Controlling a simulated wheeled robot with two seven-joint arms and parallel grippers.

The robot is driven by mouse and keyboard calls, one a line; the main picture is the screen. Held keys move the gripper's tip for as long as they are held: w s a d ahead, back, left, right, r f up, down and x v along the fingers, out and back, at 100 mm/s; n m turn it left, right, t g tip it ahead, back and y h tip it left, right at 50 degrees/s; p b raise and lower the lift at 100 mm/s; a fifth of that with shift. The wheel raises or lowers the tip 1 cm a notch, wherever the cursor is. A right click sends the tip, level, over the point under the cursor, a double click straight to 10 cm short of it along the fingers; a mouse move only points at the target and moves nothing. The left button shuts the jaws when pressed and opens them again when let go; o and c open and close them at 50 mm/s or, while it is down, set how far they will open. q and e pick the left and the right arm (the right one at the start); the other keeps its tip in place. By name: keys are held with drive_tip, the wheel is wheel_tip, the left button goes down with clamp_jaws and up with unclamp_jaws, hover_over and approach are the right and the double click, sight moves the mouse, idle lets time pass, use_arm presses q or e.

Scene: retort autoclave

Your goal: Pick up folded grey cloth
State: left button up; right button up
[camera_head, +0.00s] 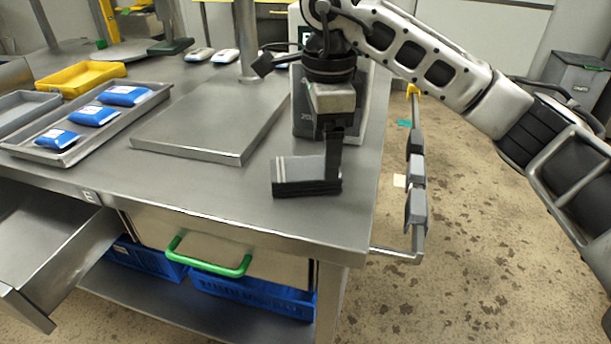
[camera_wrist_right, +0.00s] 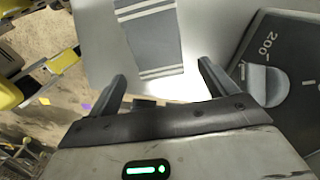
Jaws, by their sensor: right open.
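The folded grey cloth (camera_head: 293,177), dark grey with pale stripes, lies on the steel table near its front right corner. It also shows in the right wrist view (camera_wrist_right: 152,42), ahead of the fingertips. My right gripper (camera_head: 334,152) points down at the right end of the cloth, and its finger hides part of it. In the wrist view the fingers (camera_wrist_right: 162,80) are spread apart with nothing between them. I cannot tell whether a finger touches the cloth. My left gripper is not in view.
A raised steel plate (camera_head: 205,130) lies left of the cloth. A tray (camera_head: 72,150) with blue packs is farther left. Grey pieces hang on a rail (camera_head: 398,255) at the table's right end. A drawer (camera_head: 50,245) stands open.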

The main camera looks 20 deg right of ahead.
wheel_tip(320, 180, down, 3)
drive_tip(key=shift+d+f, duration=0.1)
drive_tip(key=shift+f, duration=0.05)
drive_tip(key=c, duration=1.1)
